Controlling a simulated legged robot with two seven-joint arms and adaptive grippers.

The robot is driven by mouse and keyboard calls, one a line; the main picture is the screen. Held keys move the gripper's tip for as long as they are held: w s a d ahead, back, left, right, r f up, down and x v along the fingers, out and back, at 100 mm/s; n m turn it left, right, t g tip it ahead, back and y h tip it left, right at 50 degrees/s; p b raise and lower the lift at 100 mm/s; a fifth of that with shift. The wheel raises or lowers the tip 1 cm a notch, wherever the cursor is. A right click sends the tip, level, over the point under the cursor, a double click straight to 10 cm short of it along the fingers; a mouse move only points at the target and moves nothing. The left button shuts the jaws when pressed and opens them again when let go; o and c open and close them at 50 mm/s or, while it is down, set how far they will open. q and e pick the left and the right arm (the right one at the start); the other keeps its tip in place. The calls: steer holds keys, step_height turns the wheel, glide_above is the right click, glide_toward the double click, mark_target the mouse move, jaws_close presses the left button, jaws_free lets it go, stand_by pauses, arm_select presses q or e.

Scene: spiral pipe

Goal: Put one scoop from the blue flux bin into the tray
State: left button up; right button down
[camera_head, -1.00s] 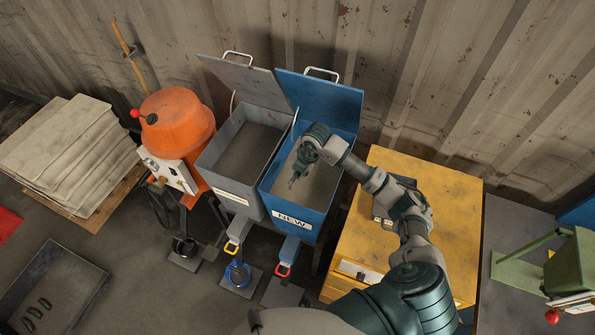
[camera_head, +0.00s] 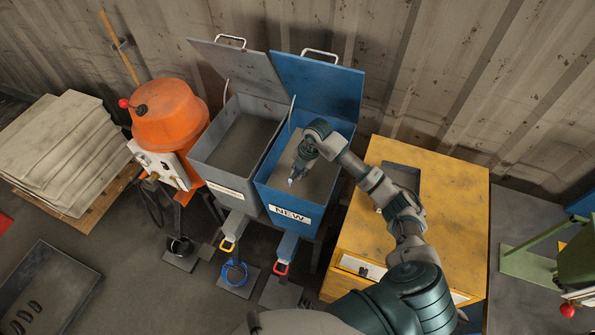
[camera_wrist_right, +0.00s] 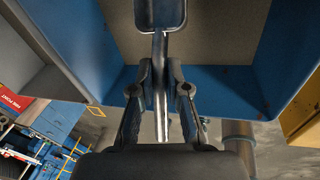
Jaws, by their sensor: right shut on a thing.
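The blue flux bin (camera_head: 317,215) stands with its lid raised and a white NEW label on its front. Grey flux (camera_head: 313,182) lies inside it. My right gripper (camera_head: 297,168) reaches down into the bin's opening. In the right wrist view my right gripper (camera_wrist_right: 160,70) is shut on the handle of a metal scoop (camera_wrist_right: 160,14). The scoop's bowl is cut off by the top edge, over the flux; I cannot tell whether it holds any. A dark shallow tray (camera_head: 403,175) lies on the yellow cabinet (camera_head: 447,205). My left gripper is out of view.
A grey bin (camera_head: 217,172) with a raised lid adjoins the blue bin on the left. An orange mixer (camera_head: 170,115) stands left of it. Another dark tray (camera_head: 70,262) is on the floor at lower left. Both raised lids stand behind the bins, near the corrugated wall.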

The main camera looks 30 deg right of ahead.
steer(key=shift+w+d+f+b, duration=0.1)
steer(key=shift+f+b, duration=0.45)
steer(key=shift+f, duration=0.35)
steer(key=shift+w+d+f+b, duration=0.5)
steer(key=shift+d+f+b, duration=0.1)
steer(key=shift+f+b, duration=0.15)
steer(key=shift+w+d+f+b, duration=0.5)
steer(key=shift+d+f+b, duration=0.15)
steer(key=shift+f, duration=0.15)
steer(key=shift+w+d+f, duration=0.2)
steer(key=shift+w+d, duration=0.2)
step_height(320, 180, up, 2)
steer(key=shift+s+a+t+h+p, duration=0.15)
steer(key=shift+t+h+p, duration=0.25)
steer(key=shift+p, duration=0.3)
steer(key=shift+s+r+p, duration=0.15)
steer(key=shift+r+p, duration=0.2)
steer(key=shift+r, duration=0.1)
steer(key=shift+a, duration=0.1)
